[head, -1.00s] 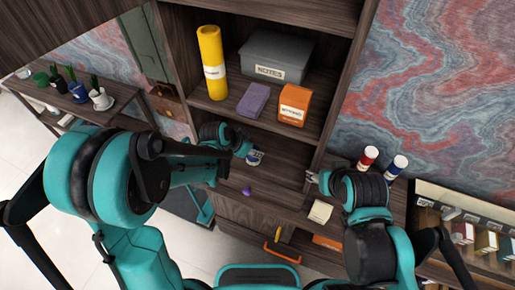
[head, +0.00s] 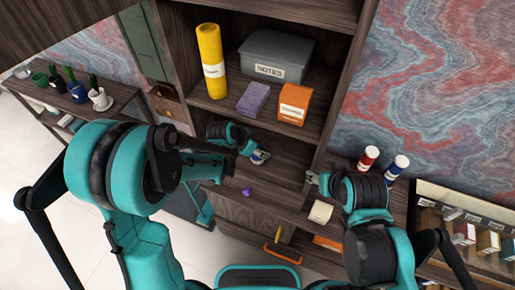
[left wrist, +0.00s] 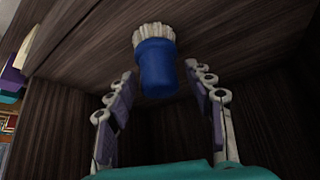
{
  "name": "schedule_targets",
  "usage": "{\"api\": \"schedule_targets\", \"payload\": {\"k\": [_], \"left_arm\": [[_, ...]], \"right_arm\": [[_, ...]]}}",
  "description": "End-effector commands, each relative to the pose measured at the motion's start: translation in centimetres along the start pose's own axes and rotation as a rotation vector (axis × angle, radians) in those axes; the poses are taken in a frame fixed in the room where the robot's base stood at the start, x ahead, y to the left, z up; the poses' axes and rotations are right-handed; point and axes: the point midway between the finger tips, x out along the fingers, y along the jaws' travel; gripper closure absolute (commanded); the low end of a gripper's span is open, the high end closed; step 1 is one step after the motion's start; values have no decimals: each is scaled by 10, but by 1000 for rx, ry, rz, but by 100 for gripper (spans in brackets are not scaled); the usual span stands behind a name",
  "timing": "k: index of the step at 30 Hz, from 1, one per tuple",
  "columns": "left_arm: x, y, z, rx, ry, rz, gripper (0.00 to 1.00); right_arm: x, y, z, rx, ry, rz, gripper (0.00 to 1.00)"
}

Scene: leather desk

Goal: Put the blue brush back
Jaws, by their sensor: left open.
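The blue brush (left wrist: 157,72), with a blue handle and pale bristles, is in the left wrist view against the dark wood. Its bristles point to the top of that view and its handle end points toward my gripper. My left gripper (left wrist: 158,90) is open, with one finger to each side of the handle and a gap on both sides. In the head view the brush (head: 260,156) shows small and partly hidden beside my left gripper (head: 252,148). My right gripper (head: 313,178) is above the right part of the desk; its fingers are too small to judge.
A shelf above the desk holds a yellow cylinder (head: 211,65), a grey box (head: 276,55), a purple block (head: 253,99) and an orange box (head: 293,104). A small purple object (head: 246,191) lies near the front. Red (head: 368,158) and blue (head: 397,167) containers stand right.

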Motion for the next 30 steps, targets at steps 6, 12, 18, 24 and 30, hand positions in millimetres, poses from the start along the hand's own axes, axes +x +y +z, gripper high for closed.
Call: {"api": "schedule_targets", "payload": {"k": [6,12,18,24,30], "left_arm": [[-28,0,-2,-2,0,-1,47],[-62,0,-2,-2,0,0,47],[-77,0,-2,0,0,0,47],[-77,0,-1,0,0,0,47],[-77,0,-1,0,0,0,47]], "right_arm": [[-8,0,-6,0,0,0,49],[-15,0,-11,0,0,0,49],[-17,0,-12,0,0,0,49],[-17,0,-12,0,0,0,49],[-17,0,-12,0,0,0,49]]}}
